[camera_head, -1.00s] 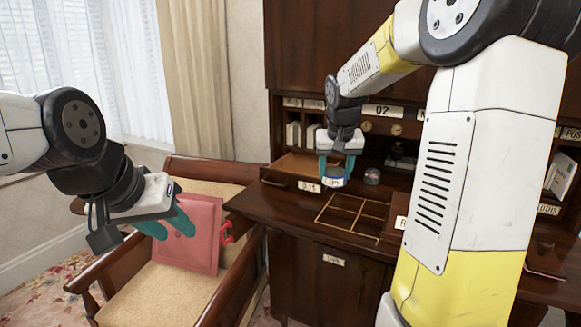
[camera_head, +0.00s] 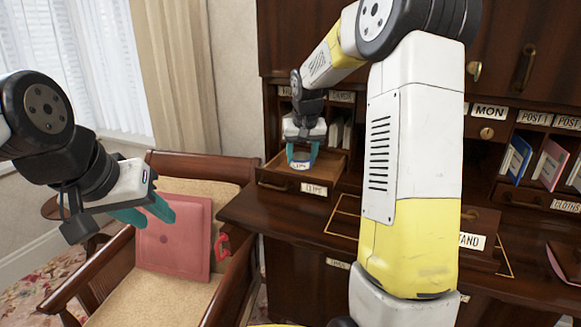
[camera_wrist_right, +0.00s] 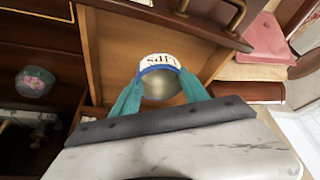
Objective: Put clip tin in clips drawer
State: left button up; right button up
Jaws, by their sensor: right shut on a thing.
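The clip tin (camera_head: 301,165) is a small round tin with a blue rim and a white label. My right gripper (camera_head: 301,157) is shut on it, with the teal fingers on either side. The clips drawer (camera_head: 275,183) is pulled out of the desk, with a label on its front. In the right wrist view the tin (camera_wrist_right: 160,72) shows between the fingers over the drawer's wooden inside (camera_wrist_right: 110,50). The tin appears above the drawer floor; the exact gap cannot be told. My left gripper (camera_head: 148,212) is open and empty in front of the chair.
Pigeonholes with books (camera_head: 516,158) stand at the right. A chair with a pink cushion (camera_head: 175,235) is at the left. A glass ball (camera_wrist_right: 35,80) lies beside the drawer.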

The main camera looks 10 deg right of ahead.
aim_at(301, 167)
jog(key=shift+f, duration=1.85)
jog(key=o, duration=1.3)
jog(key=shift+f, duration=0.1)
jog(key=v, duration=1.2)
jog(key=s+a+y, duration=0.1)
jog(key=s, duration=0.8)
jog(key=s+a+n+t, duration=0.1)
jog(key=s+a, duration=0.1)
jog(key=s, duration=0.8)
jog(key=s+a+y, duration=0.1)
jog(key=s, duration=0.8)
jog(key=shift+s+a+f+t+y, duration=0.15)
jog(key=shift+f+t+y, duration=0.15)
jog(key=shift+f+t, duration=0.1)
jog(key=shift+r, duration=0.1)
